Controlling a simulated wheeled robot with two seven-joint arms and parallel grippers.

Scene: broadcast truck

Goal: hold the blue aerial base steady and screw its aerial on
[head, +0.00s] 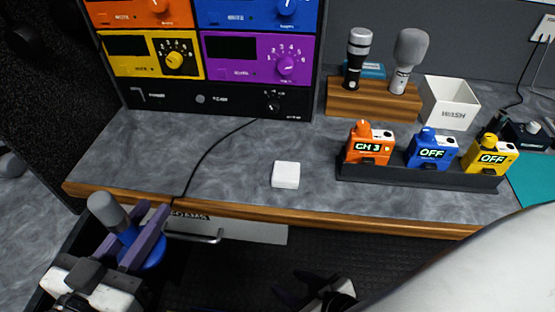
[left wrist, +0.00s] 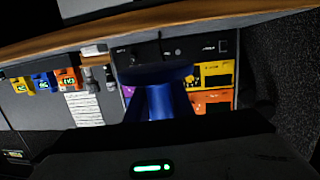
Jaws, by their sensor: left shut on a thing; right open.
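My left gripper (head: 143,238), with purple fingers, is at the lower left of the head view, in front of the desk. It is shut on the blue aerial base (head: 152,254), which has a round blue disc and a blue stem. A grey, round-ended cylinder (head: 106,209) lines up with the blue stem; I cannot tell whether it is joined to it. The left wrist view shows the blue base (left wrist: 160,78) close up, its disc and stem. My right gripper (head: 318,290) is open and empty, low in the middle of the head view. No separate loose aerial is clear to me.
A white block (head: 285,175) lies on the grey desk (head: 235,165). A dark rack (head: 415,178) holds orange, blue and yellow packs. A microphone stand (head: 370,101) and white box (head: 448,103) stand behind. A metal handle (head: 200,238) sits below the desk edge. The desk's middle is mostly clear.

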